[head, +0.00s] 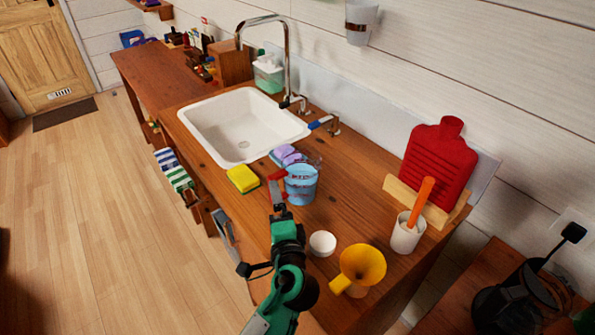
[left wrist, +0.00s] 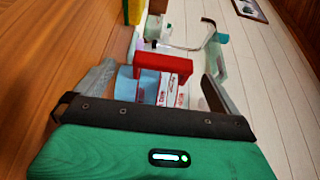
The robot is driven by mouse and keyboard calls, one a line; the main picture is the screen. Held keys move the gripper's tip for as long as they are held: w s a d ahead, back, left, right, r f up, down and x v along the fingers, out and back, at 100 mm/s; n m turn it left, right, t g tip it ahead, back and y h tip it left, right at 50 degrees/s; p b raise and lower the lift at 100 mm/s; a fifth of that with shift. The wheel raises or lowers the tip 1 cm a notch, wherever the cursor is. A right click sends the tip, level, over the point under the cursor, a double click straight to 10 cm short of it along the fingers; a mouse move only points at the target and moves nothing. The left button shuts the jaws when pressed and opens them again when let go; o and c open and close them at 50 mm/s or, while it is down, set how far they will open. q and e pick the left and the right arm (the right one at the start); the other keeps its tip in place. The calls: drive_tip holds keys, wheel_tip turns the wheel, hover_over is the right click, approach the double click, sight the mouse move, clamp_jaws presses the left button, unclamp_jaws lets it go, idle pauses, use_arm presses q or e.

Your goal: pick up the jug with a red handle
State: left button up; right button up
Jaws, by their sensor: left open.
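The jug (head: 301,187) looks light blue with red markings and stands upright on the wooden counter. Its red handle (head: 278,176) points toward my left gripper (head: 276,192). In the left wrist view the red handle (left wrist: 163,64) shows between the two spread fingers of my left gripper (left wrist: 158,78). The blue and clear body (left wrist: 168,93) shows partly behind the handle. The gripper is open, and I cannot tell whether a finger touches the handle. My right gripper is in neither view.
A yellow sponge (head: 243,179) and purple sponges (head: 287,155) lie near the jug, beside the white sink (head: 235,150). A small white cup (head: 322,243), a yellow funnel (head: 361,265) and a white holder (head: 407,236) stand to the right. The wooden counter (head: 345,200) is clear just right of the jug.

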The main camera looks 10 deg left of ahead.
use_arm(q)
drive_tip(key=shift+w, duration=0.35)
drive_tip(key=shift+w+a+r, duration=0.1)
drive_tip(key=shift+w+a, duration=0.05)
drive_tip(key=shift+w, duration=0.25)
drive_tip(key=shift+p+x, duration=0.45)
drive_tip(key=shift+x, duration=0.4)
drive_tip(key=x, duration=0.2)
drive_tip(key=p+x, duration=0.1)
drive_tip(key=shift+w+a+r, duration=0.15)
drive_tip(key=shift+w+r, duration=0.1)
drive_tip(key=shift+w, duration=0.05)
drive_tip(key=shift+w+a+f, duration=0.1)
drive_tip(key=shift+w+a, duration=0.1)
drive_tip(key=shift+w, duration=0.25)
drive_tip(key=c, duration=1.4)
drive_tip(key=shift+c, duration=0.6)
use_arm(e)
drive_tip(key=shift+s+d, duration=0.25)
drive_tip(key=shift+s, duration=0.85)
